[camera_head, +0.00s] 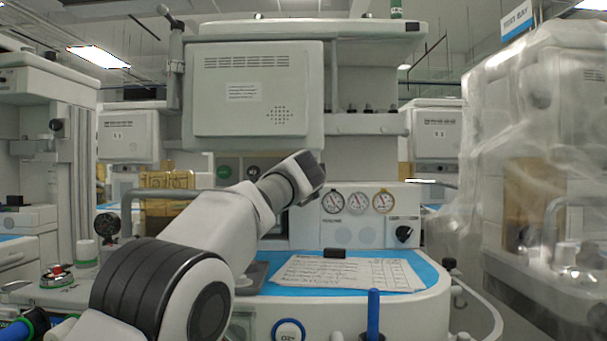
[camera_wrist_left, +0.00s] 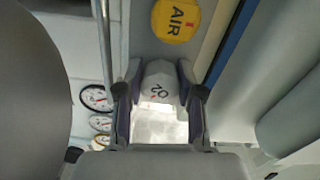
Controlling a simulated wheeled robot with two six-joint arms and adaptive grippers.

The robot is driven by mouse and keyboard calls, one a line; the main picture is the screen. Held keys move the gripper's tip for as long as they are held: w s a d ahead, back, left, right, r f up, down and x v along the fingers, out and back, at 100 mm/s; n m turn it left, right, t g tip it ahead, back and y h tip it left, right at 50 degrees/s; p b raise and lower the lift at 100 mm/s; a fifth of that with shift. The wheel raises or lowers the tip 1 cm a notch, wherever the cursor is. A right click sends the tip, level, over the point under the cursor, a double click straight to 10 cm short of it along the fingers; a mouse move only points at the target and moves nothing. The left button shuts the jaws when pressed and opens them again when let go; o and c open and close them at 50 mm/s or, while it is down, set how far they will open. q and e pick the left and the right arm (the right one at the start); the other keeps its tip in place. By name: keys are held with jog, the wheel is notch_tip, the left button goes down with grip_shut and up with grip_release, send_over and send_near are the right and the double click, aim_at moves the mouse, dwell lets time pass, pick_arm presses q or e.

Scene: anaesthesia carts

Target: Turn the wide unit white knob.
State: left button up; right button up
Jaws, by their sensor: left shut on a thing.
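The white knob (camera_wrist_left: 159,84), marked O2, sits between the fingers of my left gripper (camera_wrist_left: 160,72) in the left wrist view. The gripper is shut on it, one dark finger along each side. In the head view my left arm crosses the middle of the wide unit (camera_head: 360,178), and its wrist hides the knob and the fingers. My right gripper is in neither view.
A yellow AIR knob (camera_wrist_left: 176,19) is close beyond the white knob. Round gauges (camera_head: 358,202) and a black dial (camera_head: 403,234) are right of my wrist. A written sheet (camera_head: 345,274) lies on the blue worktop (camera_head: 432,275). A wrapped cart (camera_head: 535,150) stands at right.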

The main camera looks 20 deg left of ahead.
pick_arm(q)
jog(key=o, duration=0.9)
